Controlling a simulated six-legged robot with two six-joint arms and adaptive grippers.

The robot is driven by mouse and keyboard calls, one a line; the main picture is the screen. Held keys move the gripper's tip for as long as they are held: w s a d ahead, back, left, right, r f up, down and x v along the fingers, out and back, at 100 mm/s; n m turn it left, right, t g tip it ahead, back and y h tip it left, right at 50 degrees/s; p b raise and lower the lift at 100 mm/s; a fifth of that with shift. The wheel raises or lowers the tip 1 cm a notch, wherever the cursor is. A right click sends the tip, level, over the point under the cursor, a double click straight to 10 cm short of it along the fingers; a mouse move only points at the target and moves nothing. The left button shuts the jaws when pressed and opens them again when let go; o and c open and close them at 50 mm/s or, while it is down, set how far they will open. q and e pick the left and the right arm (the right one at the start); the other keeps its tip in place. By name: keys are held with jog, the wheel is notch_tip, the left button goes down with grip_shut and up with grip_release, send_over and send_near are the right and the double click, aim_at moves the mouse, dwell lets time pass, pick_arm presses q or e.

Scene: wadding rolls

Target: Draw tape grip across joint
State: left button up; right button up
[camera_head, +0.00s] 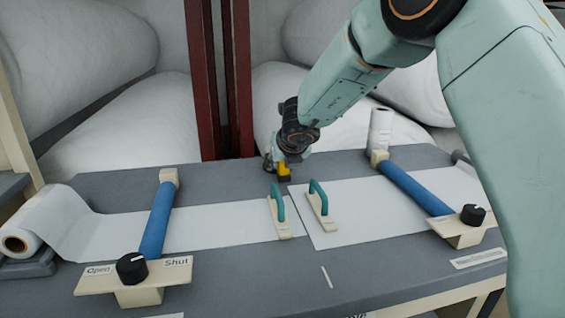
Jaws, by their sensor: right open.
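A yellow piece (284,169), likely the tape grip, sits on a dark base at the far side of the table, by the gap between two white sheets. My right gripper (277,160) is right at it, small and partly blended with it; I cannot tell whether they touch. The left white sheet (205,228) and the right white sheet (365,208) lie flat with a narrow gap, the joint, between their ends. Two teal-handled blocks stand on the sheet ends, the left one (280,212) and the right one (320,204). My left gripper is not in view.
A blue roller bar (158,220) with a black knob (132,268) crosses the left sheet. Another blue bar (415,188) with a knob (473,214) crosses the right. A white roll (20,240) lies at left. The grey table (260,285) is mostly clear in front. Dark red posts (228,80) stand behind.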

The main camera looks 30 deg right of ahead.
jog(key=shift+w+d+f, duration=0.1)
jog(key=shift+d+f, duration=0.1)
jog(key=shift+d, duration=0.1)
jog(key=shift+w+f, duration=0.1)
jog(key=shift+w, duration=0.05)
jog(key=shift+c, duration=1.4)
jog(key=shift+a, duration=0.2)
jog(key=c, duration=0.3)
jog(key=shift+d, duration=0.15)
jog(key=c, duration=0.3)
grip_shut()
